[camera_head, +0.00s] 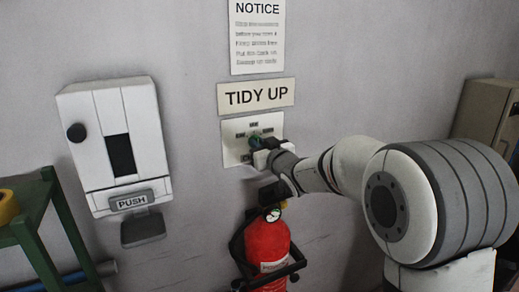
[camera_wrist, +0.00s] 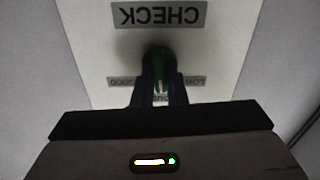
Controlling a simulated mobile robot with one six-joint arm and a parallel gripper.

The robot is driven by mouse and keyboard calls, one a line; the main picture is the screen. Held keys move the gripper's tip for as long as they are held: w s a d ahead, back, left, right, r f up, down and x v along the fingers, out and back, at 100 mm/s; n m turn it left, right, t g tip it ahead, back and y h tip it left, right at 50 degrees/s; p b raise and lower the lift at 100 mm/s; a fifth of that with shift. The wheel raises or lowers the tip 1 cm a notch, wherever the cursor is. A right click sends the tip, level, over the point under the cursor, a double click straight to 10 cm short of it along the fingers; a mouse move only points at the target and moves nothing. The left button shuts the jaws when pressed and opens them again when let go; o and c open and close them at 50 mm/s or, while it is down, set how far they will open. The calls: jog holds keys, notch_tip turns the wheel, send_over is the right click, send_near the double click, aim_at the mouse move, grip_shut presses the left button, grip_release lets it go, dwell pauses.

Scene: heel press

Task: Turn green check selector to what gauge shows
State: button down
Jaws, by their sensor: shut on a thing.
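The green check selector (camera_wrist: 158,66) sits on a pale wall plate (camera_head: 234,158) below the TIDY UP sign. It also shows as a small green spot in the head view (camera_head: 254,138). My gripper (camera_wrist: 159,92) is shut on the selector, with one dark finger on each side; in the head view it (camera_head: 259,145) reaches the plate from the right. The plate's CHECK label (camera_wrist: 158,14) appears upside down in the wrist view. A label at the right (camera_wrist: 200,81) seems to read LOW; others are partly hidden. The gauge (camera_head: 273,214) on the fire extinguisher is too small to read.
A red fire extinguisher (camera_head: 267,246) hangs below the plate, under my arm. A white PUSH dispenser (camera_head: 101,158) is on the wall at left. A green stand (camera_head: 33,222) with a yellow roll (camera_head: 8,206) is far left. A cabinet (camera_head: 484,115) stands at right.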

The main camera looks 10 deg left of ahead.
jog(key=n+b, duration=0.9)
jog(key=b, duration=0.1)
jog(key=shift+a+f+b, duration=0.1)
jog(key=shift+b, duration=0.25)
dwell(0.3)
jog(key=c, duration=1.5)
grip_release()
jog(key=shift+o, duration=0.2)
jog(key=shift+s, duration=0.1)
jog(key=b+v, duration=0.1)
jog(key=v, duration=0.7)
